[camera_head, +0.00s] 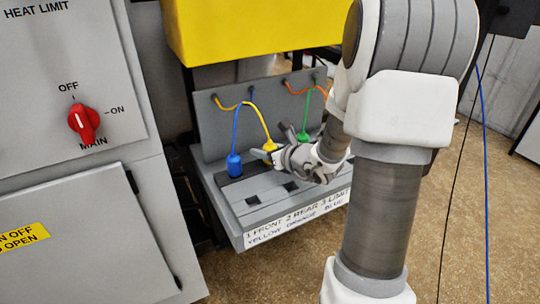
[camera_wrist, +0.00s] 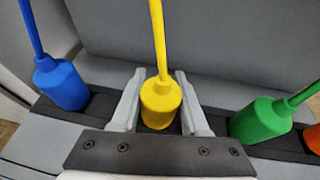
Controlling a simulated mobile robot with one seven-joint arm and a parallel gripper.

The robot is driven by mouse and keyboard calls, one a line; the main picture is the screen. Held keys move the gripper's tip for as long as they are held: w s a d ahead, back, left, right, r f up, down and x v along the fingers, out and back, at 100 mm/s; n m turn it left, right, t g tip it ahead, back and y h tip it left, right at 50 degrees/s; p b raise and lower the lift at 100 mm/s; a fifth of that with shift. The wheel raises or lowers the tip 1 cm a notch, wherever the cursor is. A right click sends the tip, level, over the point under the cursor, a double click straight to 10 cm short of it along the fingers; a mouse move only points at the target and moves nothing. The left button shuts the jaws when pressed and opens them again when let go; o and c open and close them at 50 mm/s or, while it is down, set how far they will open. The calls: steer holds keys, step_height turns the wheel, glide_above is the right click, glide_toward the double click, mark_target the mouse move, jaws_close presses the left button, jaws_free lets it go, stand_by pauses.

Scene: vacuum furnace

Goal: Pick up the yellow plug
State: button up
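The yellow plug (camera_wrist: 161,101) stands upright in the dark holder strip, with its yellow cable rising from the top. My gripper (camera_wrist: 160,100) is open, with one finger on each side of the plug. A narrow gap shows between the plug and each finger, so it is not clamped. In the head view the yellow plug (camera_head: 269,146) shows just behind my gripper (camera_head: 265,157), and its lower part is hidden.
A blue plug (camera_wrist: 62,84) stands to the left of the yellow one. A green plug (camera_wrist: 259,120) and the edge of an orange plug (camera_wrist: 313,138) are to the right. A labelled panel (camera_head: 300,216) with empty sockets lies in front. A grey back wall (camera_head: 215,125) rises behind.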

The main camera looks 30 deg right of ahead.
jaws_close()
